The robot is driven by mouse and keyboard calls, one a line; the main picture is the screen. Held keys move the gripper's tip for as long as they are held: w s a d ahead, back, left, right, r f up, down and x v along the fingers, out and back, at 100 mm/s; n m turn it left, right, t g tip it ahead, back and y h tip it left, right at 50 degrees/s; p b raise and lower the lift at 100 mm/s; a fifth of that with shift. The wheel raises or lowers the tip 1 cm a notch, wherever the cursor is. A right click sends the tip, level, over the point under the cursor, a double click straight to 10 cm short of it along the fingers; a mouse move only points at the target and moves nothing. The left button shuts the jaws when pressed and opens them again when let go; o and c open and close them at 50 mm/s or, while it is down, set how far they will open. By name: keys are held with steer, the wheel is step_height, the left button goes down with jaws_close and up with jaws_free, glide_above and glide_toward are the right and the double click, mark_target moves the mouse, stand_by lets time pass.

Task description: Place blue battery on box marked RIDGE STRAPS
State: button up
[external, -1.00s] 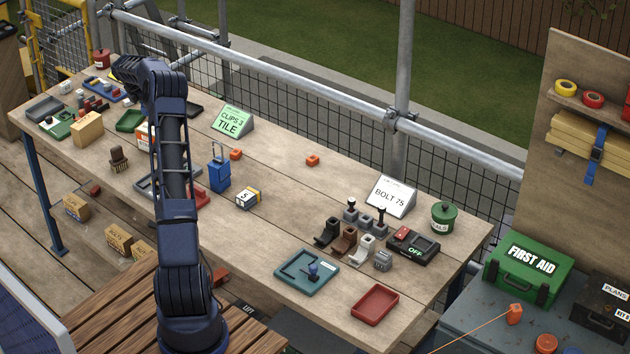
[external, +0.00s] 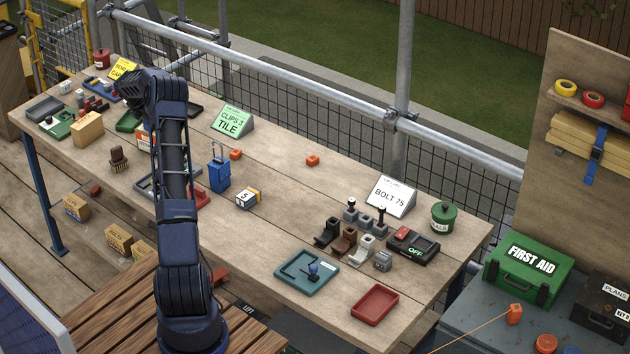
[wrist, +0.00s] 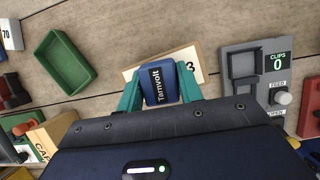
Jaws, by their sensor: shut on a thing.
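In the wrist view, my gripper (wrist: 158,88) is shut on the blue battery (wrist: 157,84), a dark blue block lettered "Tamvolt", held between two teal fingers. Beyond the battery is a tan box (wrist: 131,73) with a white label showing a "3". The battery covers much of this box, and I cannot tell whether they touch. The words RIDGE STRAPS are not readable in either view. In the external view my arm hides the battery and the fingertips.
A green tray (wrist: 65,62) lies left of the battery, and a grey clip feeder (wrist: 244,92) with a "CLIPS 0" display lies right. Bare tabletop shows further right.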

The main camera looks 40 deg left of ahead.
steer(key=o, duration=1.1)
steer(key=shift+f, duration=0.1)
steer(key=v, duration=1.2)
